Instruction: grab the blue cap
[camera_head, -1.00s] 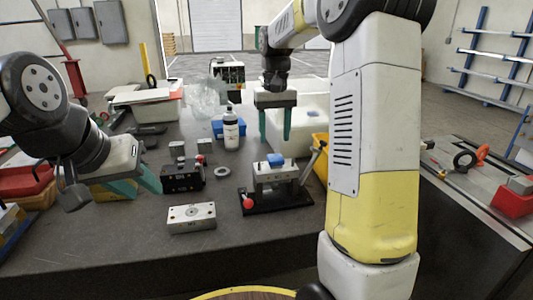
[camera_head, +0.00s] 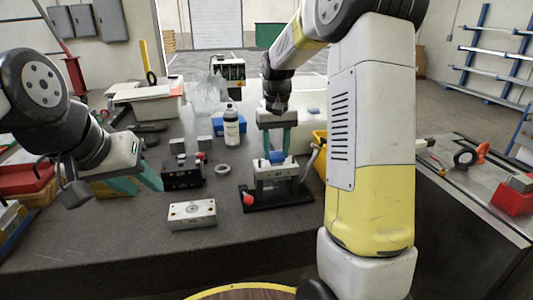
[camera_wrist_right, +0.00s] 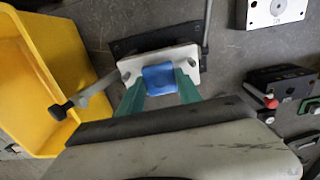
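The blue cap (camera_head: 277,157) sits on top of a light metal block on a black-based fixture (camera_head: 262,196). In the right wrist view the cap (camera_wrist_right: 159,77) lies between the teal fingertips. My right gripper (camera_head: 277,150) points down just over the fixture, its fingers apart, one on each side of the cap. The wrist view shows my right gripper (camera_wrist_right: 160,86) open; whether a finger touches the cap, I cannot tell. My left gripper (camera_head: 142,187) is at the left of the table, fingers apart and empty.
A yellow bin (camera_wrist_right: 38,88) is close beside the fixture. The front of the table is clear.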

